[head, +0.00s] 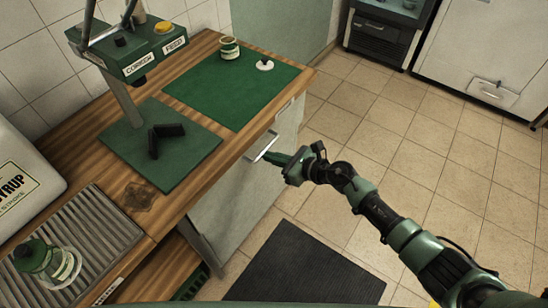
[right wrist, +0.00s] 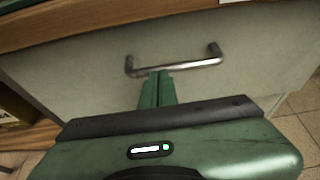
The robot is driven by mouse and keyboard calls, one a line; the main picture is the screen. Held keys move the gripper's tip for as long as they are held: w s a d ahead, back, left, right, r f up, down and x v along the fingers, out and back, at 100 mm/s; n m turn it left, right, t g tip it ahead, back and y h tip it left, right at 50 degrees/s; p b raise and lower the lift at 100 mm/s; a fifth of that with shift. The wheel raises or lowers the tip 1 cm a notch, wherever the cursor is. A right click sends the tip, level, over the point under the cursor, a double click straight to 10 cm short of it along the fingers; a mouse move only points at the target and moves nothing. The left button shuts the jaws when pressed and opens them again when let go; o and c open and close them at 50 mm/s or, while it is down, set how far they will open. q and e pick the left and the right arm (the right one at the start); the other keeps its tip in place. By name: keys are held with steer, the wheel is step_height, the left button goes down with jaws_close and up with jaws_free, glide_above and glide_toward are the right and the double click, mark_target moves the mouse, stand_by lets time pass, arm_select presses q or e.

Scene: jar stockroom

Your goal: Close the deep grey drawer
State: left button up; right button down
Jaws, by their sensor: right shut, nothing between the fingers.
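The deep grey drawer (head: 235,195) is under the wooden counter, and its pale grey front shows a metal bar handle (head: 263,146). In the right wrist view the drawer front (right wrist: 85,75) fills most of the picture, with the handle (right wrist: 190,64) near the top. I see no open drawer interior; whether a small gap remains under the counter edge is unclear. My right gripper (head: 270,156) is shut and empty, its fingertips (right wrist: 160,76) at the handle's bar. I cannot tell whether they touch it. My left gripper is not in view.
The wooden counter (head: 190,78) holds green mats, a labelled green machine (head: 140,60), a small jar (head: 229,48) and a ribbed tray (head: 105,235) with a green-lidded jar (head: 50,262). A dark floor mat (head: 300,265) lies before the drawer. The tiled floor to the right is clear.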

steer(key=shift+w+r, duration=0.1)
steer(key=shift+r, duration=0.15)
steer(key=v, duration=0.7)
steer(key=shift+s+d+p, duration=0.25)
steer(key=shift+p, duration=0.1)
steer(key=s+d+f+m+t+h+p, duration=0.1)
steer(key=s+d+f+m+h, duration=0.3)
steer(key=f+m, duration=0.45)
steer(key=s+d+f+m+h, duration=0.1)
steer(key=s+d+f+m, duration=0.1)
steer(key=d+f+m, duration=0.55)
steer(key=s+d+f+m+t+h+p, duration=0.1)
steer(key=s+d+f+m+h, duration=0.2)
steer(key=f+m, duration=0.7)
steer(key=s+d+f+m+g+h, duration=0.25)
steer(key=s+f+m, duration=0.2)
steer(key=s, duration=0.25)
steer(key=s+d+f+m+g+h, duration=0.1)
steer(key=s+d+f+m, duration=0.25)
steer(key=s+m, duration=0.35)
steer(key=s+f+m+g, duration=0.2)
steer(key=s+f+m, duration=0.1)
steer(key=s, duration=0.8)
steer(key=s+a+f+m+g, duration=0.1)
steer(key=s+f+m+g, duration=0.2)
steer(key=s, duration=0.8)
steer(key=shift+s+a+f+m+p, duration=0.25)
steer(key=shift+s+m+p, duration=0.15)
steer(key=shift+m, duration=0.35)
steer(key=shift+w, duration=0.15)
